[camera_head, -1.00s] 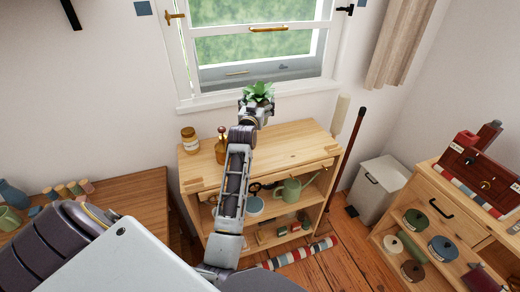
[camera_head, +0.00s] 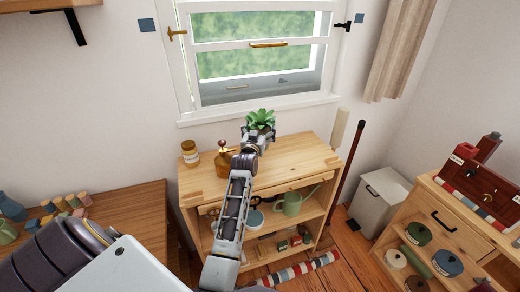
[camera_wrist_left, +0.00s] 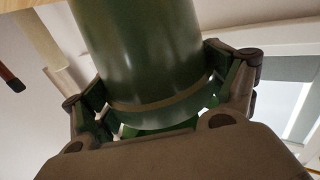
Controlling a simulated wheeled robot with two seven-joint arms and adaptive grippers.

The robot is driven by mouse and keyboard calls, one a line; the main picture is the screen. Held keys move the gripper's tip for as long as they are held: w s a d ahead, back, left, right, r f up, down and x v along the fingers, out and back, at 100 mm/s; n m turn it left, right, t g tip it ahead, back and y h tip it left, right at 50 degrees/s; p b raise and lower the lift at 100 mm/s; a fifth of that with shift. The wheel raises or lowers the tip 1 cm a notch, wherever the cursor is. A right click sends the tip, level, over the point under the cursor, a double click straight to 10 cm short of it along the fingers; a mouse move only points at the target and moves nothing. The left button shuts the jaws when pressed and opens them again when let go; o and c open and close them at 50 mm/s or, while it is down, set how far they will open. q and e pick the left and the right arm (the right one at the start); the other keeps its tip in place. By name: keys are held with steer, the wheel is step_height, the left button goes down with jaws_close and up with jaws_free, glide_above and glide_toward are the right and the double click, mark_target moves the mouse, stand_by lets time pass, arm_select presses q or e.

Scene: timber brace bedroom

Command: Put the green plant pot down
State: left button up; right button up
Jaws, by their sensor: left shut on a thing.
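The green plant pot shows in the left wrist view (camera_wrist_left: 140,50) as a smooth dark green cylinder with a tan band. My left gripper (camera_wrist_left: 160,95) is shut around it, with fingers on both sides. In the head view the plant's leaves (camera_head: 260,118) stand upright above my left gripper (camera_head: 257,138), which hides most of the pot. They appear over the back of the wooden shelf unit's top (camera_head: 290,152), below the window sill. I cannot tell whether the pot touches the top. My right gripper is not in view.
A jar (camera_head: 190,154) and an amber bottle (camera_head: 224,160) stand on the left of the unit's top. The top's right part is clear. A green watering can (camera_head: 292,204) sits on the shelf below. A broom (camera_head: 350,170) leans at the right, near a white bin (camera_head: 380,200).

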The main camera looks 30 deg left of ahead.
arm_select(q)
step_height(320, 180, down, 3)
steer(key=shift+f, duration=0.55)
step_height(320, 180, down, 2)
steer(key=shift+f, duration=0.6)
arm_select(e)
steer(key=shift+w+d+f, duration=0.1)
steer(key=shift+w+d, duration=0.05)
arm_select(q)
steer(key=shift+f, duration=0.1)
